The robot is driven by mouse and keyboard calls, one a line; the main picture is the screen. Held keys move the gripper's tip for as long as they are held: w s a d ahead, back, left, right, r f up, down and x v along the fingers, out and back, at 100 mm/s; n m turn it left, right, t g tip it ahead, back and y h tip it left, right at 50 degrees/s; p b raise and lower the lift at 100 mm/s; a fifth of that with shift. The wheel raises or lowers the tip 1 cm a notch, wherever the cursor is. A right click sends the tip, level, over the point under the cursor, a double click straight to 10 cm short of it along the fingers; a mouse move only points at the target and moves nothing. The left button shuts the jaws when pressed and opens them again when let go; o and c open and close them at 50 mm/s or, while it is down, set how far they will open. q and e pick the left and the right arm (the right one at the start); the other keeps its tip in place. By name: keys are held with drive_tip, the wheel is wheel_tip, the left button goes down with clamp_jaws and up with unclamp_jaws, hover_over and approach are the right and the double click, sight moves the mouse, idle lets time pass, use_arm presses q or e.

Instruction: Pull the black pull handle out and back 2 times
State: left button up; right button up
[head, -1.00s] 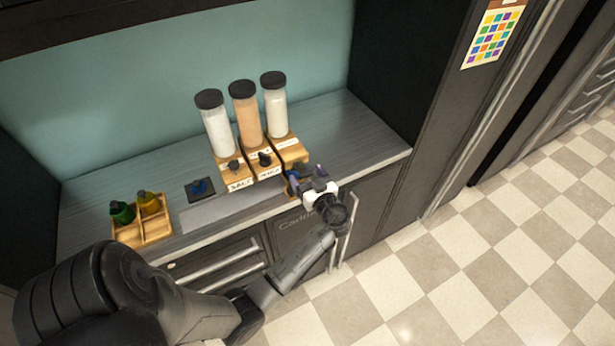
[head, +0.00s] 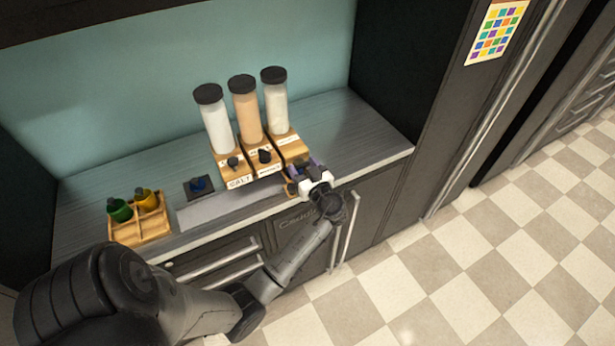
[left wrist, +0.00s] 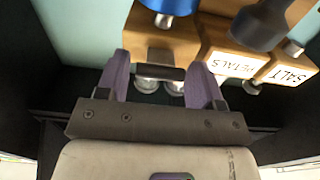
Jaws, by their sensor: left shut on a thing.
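My left gripper (head: 304,176) is at the front of the right-hand wooden dispenser (head: 292,150), at the counter's front edge. In the left wrist view, my left gripper's (left wrist: 158,78) two purple fingers stand on either side of a short black pull handle (left wrist: 158,73) and are shut on it. The handle sits in front of a wooden block with silver round fittings below it. In the head view the gripper hides the handle. How far the handle is pulled out cannot be told. My right gripper is not in view.
Two more dispensers with black knobs stand to the left, one labelled SALT (head: 240,182). A blue knob (left wrist: 170,6) is above the handle in the wrist view. A wooden tray (head: 128,237) with green and yellow cups and a dark dish (head: 198,187) are further left.

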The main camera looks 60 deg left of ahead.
use_arm(q)
drive_tip(key=shift+a+f, duration=0.1)
drive_tip(key=shift+a, duration=0.15)
drive_tip(key=o, duration=1.3)
drive_tip(key=shift+a, duration=0.1)
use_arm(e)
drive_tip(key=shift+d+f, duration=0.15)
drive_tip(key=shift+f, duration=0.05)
use_arm(q)
drive_tip(key=shift+d, duration=0.45)
drive_tip(key=shift+s+d+b, duration=0.2)
drive_tip(key=shift+d+b, duration=0.3)
drive_tip(key=shift+d, duration=2.8)
drive_tip(key=shift+s+d+b, duration=0.15)
drive_tip(key=shift+d+b, duration=0.3)
drive_tip(key=shift+d, duration=2.8)
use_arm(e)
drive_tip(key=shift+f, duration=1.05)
